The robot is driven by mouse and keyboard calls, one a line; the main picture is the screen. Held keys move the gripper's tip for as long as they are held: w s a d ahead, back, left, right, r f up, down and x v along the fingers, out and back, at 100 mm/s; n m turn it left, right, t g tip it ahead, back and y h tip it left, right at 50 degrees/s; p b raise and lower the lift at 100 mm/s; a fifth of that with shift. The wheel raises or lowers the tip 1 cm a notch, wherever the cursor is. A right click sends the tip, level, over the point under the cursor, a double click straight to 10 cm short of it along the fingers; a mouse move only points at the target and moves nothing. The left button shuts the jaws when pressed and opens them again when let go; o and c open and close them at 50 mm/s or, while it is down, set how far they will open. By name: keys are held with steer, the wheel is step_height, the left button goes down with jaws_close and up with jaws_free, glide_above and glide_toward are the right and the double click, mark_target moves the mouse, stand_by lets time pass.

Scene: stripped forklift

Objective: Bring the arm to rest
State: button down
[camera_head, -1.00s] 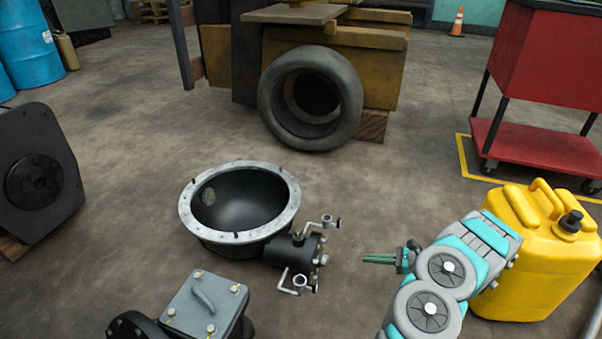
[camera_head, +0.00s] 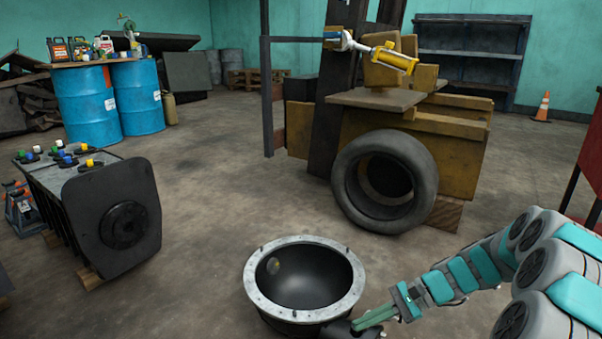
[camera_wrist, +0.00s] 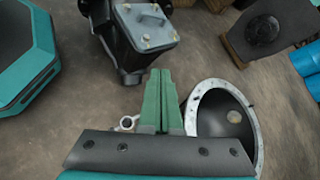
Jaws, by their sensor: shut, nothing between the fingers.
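My arm reaches in from the right edge in the head view, in grey and teal segments. My gripper (camera_head: 375,318) is at the lower middle, its green fingers together and pointing left. In the picture it lies just right of the round metal housing (camera_head: 258,297) and overlaps a dark cylindrical part (camera_head: 343,329). In the wrist view, my gripper (camera_wrist: 158,85) shows its two fingers side by side with nothing between them. The housing (camera_wrist: 192,108) is right of the fingers there. I cannot tell the gripper's exact height above the parts.
A forklift body (camera_head: 405,150) with a tyre (camera_head: 352,190) stands behind the housing. A black slab-fronted unit (camera_head: 85,225) and blue drums (camera_head: 88,105) are at left. The wrist view shows a boxy part with a bolted plate (camera_wrist: 145,32). Floor between left unit and forklift is clear.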

steer(key=s+a+r+n+g+h+p, duration=0.1)
steer(key=s+a+r+n+h, duration=0.3)
steer(key=s, duration=0.4)
steer(key=s+a+r+n+g+h+p, duration=0.1)
steer(key=s+a+r+n+h+p, duration=0.15)
steer(key=s+r, duration=0.45)
steer(key=s+d+r+n+h+p, duration=0.1)
steer(key=s+d+r+n+h, duration=0.1)
steer(key=s, duration=0.5)
steer(key=s+d+r+n+t+h+p, duration=0.1)
steer(key=s+d+n+h, duration=0.2)
steer(key=s, duration=0.5)
steer(key=shift+s+d+r, duration=0.25)
steer(key=shift+d+r, duration=0.1)
steer(key=shift+d, duration=0.55)
